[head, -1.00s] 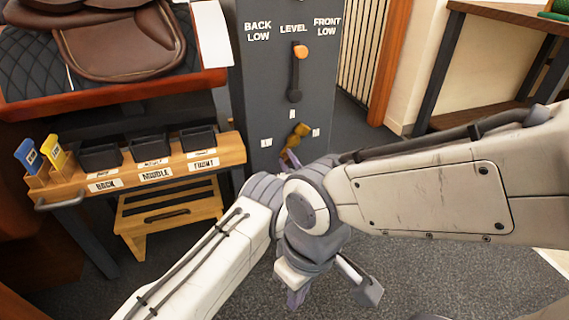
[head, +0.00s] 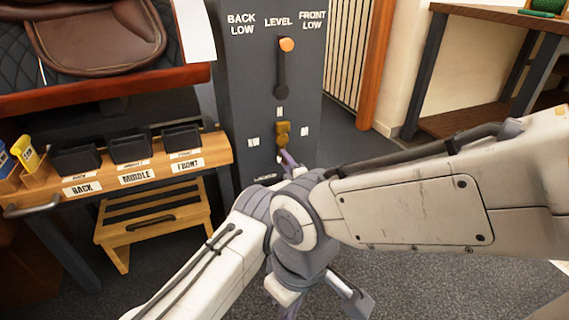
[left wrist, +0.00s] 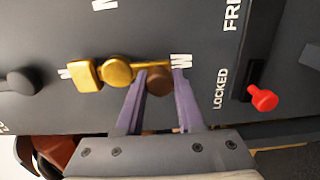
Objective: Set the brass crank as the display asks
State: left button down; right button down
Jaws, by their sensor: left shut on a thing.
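The brass crank (head: 282,131) sits low on the grey post (head: 235,70) in the head view. In the left wrist view its square end (left wrist: 85,75), round hub (left wrist: 117,70) and brown knob (left wrist: 158,83) lie nearly in line. The square end is close to one white mark; the knob end is near another. My left gripper (left wrist: 158,72) is shut on the crank's knob, one purple finger on each side. In the head view its fingers (head: 289,158) are mostly hidden by arm links. The right gripper's fingers are mostly hidden at the bottom.
A black lever with an orange knob (head: 286,45) points up at LEVEL on the post. A red knob (left wrist: 264,98) is beside the word LOCKED. Black bins (head: 130,148) labelled BACK, MIDDLE and FRONT stand on a wooden shelf, with a saddle (head: 95,35) above.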

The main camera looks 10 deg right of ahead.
pick_arm(q)
jog(key=shift+d+f, duration=0.1)
dwell(0.3)
jog(key=c, duration=0.8)
grip_release()
jog(key=shift+c, duration=0.2)
